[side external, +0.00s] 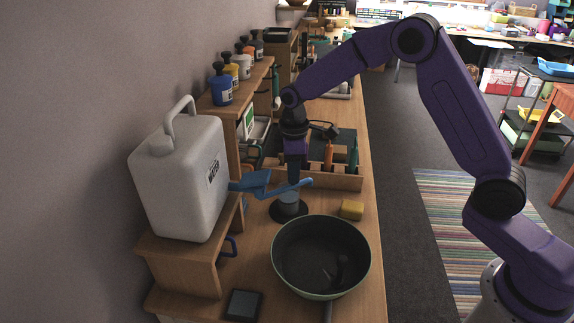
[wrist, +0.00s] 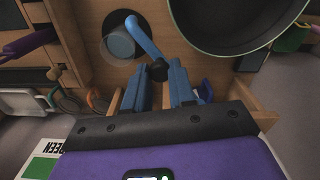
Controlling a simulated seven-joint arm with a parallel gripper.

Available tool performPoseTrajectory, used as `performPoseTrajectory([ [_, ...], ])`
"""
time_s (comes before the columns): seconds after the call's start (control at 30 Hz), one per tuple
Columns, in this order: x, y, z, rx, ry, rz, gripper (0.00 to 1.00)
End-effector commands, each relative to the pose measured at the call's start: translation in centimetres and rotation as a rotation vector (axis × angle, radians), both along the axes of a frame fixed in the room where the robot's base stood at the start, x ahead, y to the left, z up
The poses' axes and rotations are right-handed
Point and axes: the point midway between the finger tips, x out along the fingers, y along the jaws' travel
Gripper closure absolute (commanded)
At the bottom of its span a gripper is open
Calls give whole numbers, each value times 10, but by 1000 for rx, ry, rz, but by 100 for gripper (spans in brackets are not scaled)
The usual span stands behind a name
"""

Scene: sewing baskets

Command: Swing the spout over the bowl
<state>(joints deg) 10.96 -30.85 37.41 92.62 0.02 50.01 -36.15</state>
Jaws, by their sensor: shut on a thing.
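The blue spout (side external: 302,183) is a thin bent bar above a short blue-grey cylinder on a round dark base (side external: 288,211). In the wrist view the spout (wrist: 145,38) runs from beside the cylinder (wrist: 118,42) to a black knob (wrist: 158,70). My gripper (wrist: 160,78) is shut on this knob, one blue finger on each side. In the side view my gripper (side external: 293,178) comes down from above and its fingers blend with the spout. The bowl (side external: 320,230) is a wide dark pan with a pale green rim, nearer the camera. The visible spout lies beside the bowl, outside its rim.
A white jug (side external: 180,180) stands on a wooden riser at the left. A wooden tool tray (side external: 335,182) stands farther back. A dark flat pad (side external: 244,304) lies at the counter's front.

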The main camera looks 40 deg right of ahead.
Motion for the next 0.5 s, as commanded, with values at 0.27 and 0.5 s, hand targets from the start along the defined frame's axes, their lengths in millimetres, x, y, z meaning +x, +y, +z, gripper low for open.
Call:
performPoseTrajectory([
  [0.27,-25,6,1,-1,-2,-260,100],
  [0.5,-43,16,1,0,-3,-488,100],
])
